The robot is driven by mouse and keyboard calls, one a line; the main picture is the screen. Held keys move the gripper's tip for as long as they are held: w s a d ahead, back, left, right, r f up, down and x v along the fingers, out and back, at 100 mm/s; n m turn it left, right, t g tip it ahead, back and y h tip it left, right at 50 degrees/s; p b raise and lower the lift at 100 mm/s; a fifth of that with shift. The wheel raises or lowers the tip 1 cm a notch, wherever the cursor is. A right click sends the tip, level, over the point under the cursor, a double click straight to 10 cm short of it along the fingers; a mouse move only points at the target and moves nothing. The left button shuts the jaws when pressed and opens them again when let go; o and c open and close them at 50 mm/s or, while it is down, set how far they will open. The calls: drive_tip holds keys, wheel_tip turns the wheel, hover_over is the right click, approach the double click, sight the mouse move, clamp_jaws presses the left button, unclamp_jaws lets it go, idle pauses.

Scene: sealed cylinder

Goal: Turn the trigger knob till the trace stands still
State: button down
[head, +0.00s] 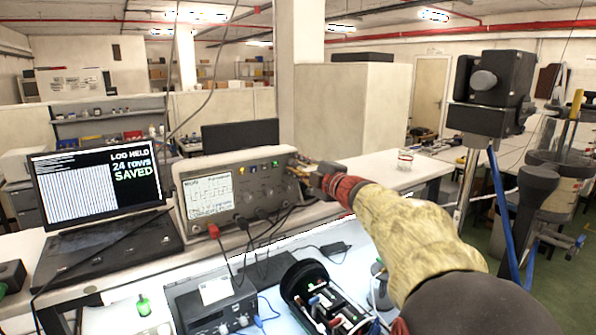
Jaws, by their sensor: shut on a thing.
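The oscilloscope (238,180) stands on the bench left of the middle, its front turned toward me. Its lit screen (208,195) shows a stepped trace; from this single view I cannot tell whether it moves. My gripper (303,172) is at the right end of the scope's front panel, with my arm reaching in from the lower right. It is shut on the trigger knob, which is mostly hidden by the fingers. Several cables plug into the lower front of the scope.
An open laptop (95,190) at left reads "LOG HELD 24 rows SAVED". A bench power unit (215,305) and an opened cylinder (325,300) with wiring sit in front. A stand with a dark head (490,90) rises at right.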

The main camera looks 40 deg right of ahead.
drive_tip(key=shift+f, duration=0.1)
idle(0.3)
drive_tip(key=c, duration=1.7)
unclamp_jaws()
drive_tip(key=shift+c, duration=0.2)
drive_tip(key=shift+o, duration=0.4)
drive_tip(key=s, duration=1.2)
drive_tip(key=shift+a, duration=0.35)
drive_tip(key=shift+d, duration=0.1)
